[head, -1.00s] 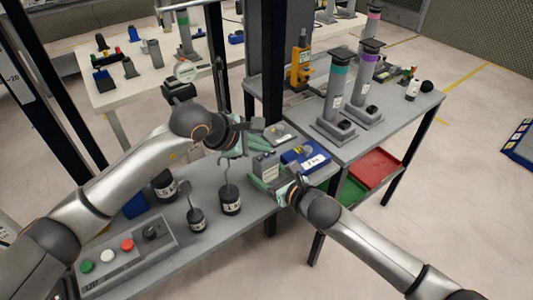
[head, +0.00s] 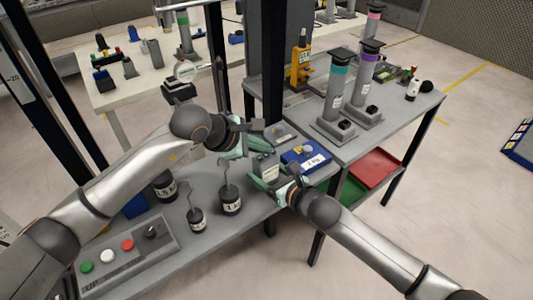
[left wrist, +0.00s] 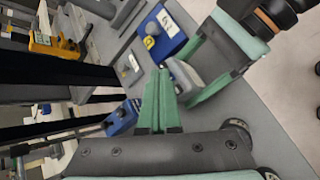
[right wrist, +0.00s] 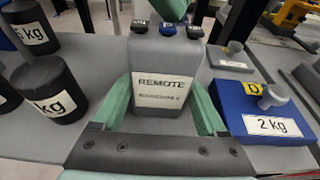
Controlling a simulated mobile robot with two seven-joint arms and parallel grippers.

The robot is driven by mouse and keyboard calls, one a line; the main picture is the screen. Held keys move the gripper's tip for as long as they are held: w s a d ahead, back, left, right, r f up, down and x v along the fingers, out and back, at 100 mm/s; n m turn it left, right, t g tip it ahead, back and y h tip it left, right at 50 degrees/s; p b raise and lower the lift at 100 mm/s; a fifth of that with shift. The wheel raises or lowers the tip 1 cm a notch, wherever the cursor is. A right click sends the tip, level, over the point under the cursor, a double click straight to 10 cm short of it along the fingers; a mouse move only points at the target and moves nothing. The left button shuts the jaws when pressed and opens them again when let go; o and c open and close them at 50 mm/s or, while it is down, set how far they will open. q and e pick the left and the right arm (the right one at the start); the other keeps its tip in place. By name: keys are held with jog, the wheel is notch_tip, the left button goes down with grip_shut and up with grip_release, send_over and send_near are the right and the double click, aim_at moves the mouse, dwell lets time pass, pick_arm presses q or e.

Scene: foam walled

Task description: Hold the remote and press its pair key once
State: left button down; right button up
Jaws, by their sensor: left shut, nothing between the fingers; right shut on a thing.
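The remote (right wrist: 165,98) is a grey upright box with a white REMOTE label and a row of dark keys (right wrist: 167,29) on top. My right gripper (right wrist: 165,115) is shut on its sides, low down near the tabletop. The remote also shows in the head view (head: 265,167). My left gripper (left wrist: 160,100) is shut and empty. Its green fingertips (right wrist: 175,8) are just above the key row, around the middle key. Contact with a key cannot be told. The key markings are too small to read.
A blue 2 kg block (right wrist: 262,112) stands close right of the remote, with a grey plate (right wrist: 232,58) behind it. Black kg weights (right wrist: 48,90) stand to the left. A button box (head: 125,255) sits at the table's left end. A dark post (head: 272,70) rises behind.

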aim_at(262, 158)
pick_arm(q)
jog(key=shift+r, duration=0.6)
jog(key=shift+r, duration=2.5)
pick_arm(e)
jog(key=o, duration=1.4)
jog(key=shift+s, duration=0.1)
